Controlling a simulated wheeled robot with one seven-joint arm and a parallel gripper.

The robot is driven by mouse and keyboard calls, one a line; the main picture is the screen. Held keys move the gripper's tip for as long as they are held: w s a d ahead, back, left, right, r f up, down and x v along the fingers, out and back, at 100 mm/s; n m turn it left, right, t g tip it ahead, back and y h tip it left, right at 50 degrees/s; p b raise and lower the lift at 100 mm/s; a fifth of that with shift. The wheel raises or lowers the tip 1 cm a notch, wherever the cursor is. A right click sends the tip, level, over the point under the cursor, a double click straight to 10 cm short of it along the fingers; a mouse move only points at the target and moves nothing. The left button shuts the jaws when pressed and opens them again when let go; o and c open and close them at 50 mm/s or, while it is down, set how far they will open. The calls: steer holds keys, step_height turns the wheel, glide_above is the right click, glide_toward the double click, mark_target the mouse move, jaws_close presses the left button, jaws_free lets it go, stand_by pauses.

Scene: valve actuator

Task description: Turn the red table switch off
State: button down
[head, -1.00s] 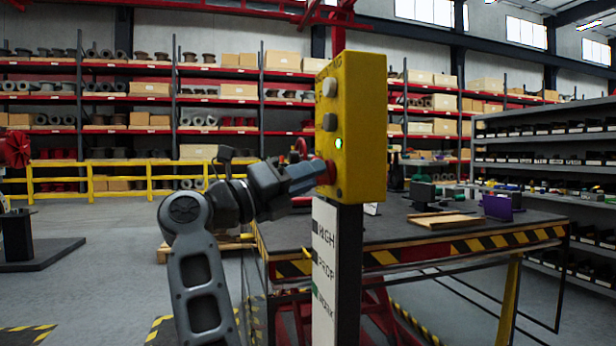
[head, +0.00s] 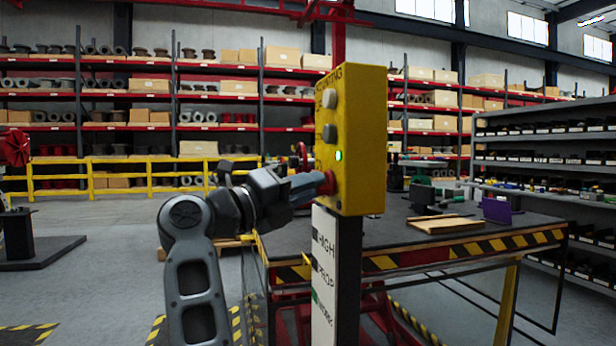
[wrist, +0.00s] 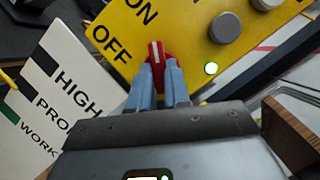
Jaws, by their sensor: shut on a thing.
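The yellow control box (head: 362,130) stands on a dark post and carries two grey buttons and a lit green lamp (head: 338,155). The red switch (wrist: 156,50) is a knob with a white line, beside the printed words ON and OFF. In the wrist view its line points up, roughly toward the ON side. My gripper (wrist: 157,78) is shut on the red switch, one blue-grey finger on each side. In the head view my gripper (head: 318,183) meets the box's left face, and the fingers hide much of the switch.
A white sign (head: 325,270) reading HIGH, PROP and WORK hangs on the post below the box. A workbench (head: 390,235) with striped edges stands right behind it. A yellow railing (head: 120,175) and shelves are farther back.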

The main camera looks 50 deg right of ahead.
steer(key=shift+r+n+y+p, duration=0.15)
steer(key=shift+n+y+p, duration=0.7)
steer(key=shift+n+p, duration=1.35)
steer(key=shift+r+n+y+p, duration=0.15)
steer(key=shift+n+y+p, duration=0.75)
steer(key=shift+n+p, duration=1.35)
steer(key=shift+r+n+y+p, duration=0.15)
steer(key=shift+n+y+p, duration=0.7)
steer(key=shift+n+p, duration=1.35)
steer(key=shift+f+p, duration=0.1)
steer(key=shift+p, duration=0.2)
steer(key=c, duration=1.1)
jaws_free()
steer(key=shift+b+v, duration=0.95)
steer(key=shift+v, duration=3)
